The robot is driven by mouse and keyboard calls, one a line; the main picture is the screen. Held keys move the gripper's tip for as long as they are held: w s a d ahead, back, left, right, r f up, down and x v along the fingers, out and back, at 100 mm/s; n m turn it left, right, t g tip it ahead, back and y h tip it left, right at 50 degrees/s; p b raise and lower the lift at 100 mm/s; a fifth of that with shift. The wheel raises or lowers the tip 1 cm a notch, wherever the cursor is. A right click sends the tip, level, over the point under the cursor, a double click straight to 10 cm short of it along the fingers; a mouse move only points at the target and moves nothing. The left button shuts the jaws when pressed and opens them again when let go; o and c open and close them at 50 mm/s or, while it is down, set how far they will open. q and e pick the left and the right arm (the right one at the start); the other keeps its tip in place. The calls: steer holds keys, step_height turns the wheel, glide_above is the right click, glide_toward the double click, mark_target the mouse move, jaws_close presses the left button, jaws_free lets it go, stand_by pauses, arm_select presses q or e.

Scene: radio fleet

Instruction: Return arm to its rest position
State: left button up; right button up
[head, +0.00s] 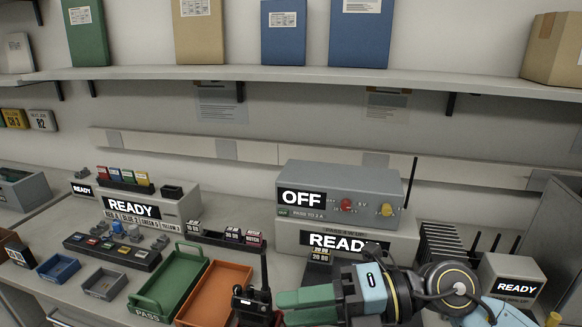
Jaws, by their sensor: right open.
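My right arm comes in from the lower right. Its gripper (281,309) has green fingers pointing left, low in the head view. The fingers are open, and I see nothing held between them. A small black handheld radio (252,304) with an upright antenna stands just left of the fingertips, beside the orange tray. I cannot tell whether the fingers touch it. My left gripper is not in view.
A grey unit marked OFF (330,196) sits on a READY box, partly behind my arm. A green PASS tray (150,306) and an orange tray (243,268) lie left of my gripper. A rack (440,243) with antennas and another READY box (512,272) stand right. A shelf (300,73) runs above.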

step_height(320, 180, up, 6)
steer(key=w+m+t+y, duration=0.1)
steer(key=m+t+y, duration=0.3)
steer(key=m+t, duration=0.1)
steer(key=w+d+r+m+t+h, duration=0.1)
steer(key=w+d+m+t+h, duration=0.5)
steer(key=m+t, duration=0.85)
steer(key=s+d+f+m+g+h, duration=0.1)
steer(key=d+f+m+g+h, duration=0.2)
steer(key=d+f+m+h, duration=1.1)
steer(key=s+f+m+g, duration=0.4)
steer(key=s+f+g, duration=0.9)
steer(key=s+f, duration=0.6)
step_height(320, 180, down, 22)
steer(key=s+g, duration=0.1)
steer(key=s, duration=0.2)
steer(key=s+d+f+n+g, duration=0.1)
steer(key=s+d+f, duration=0.3)
steer(key=s+f, duration=1.1)
steer(key=shift+s+f, duration=0.4)
steer(key=shift+s, duration=0.2)
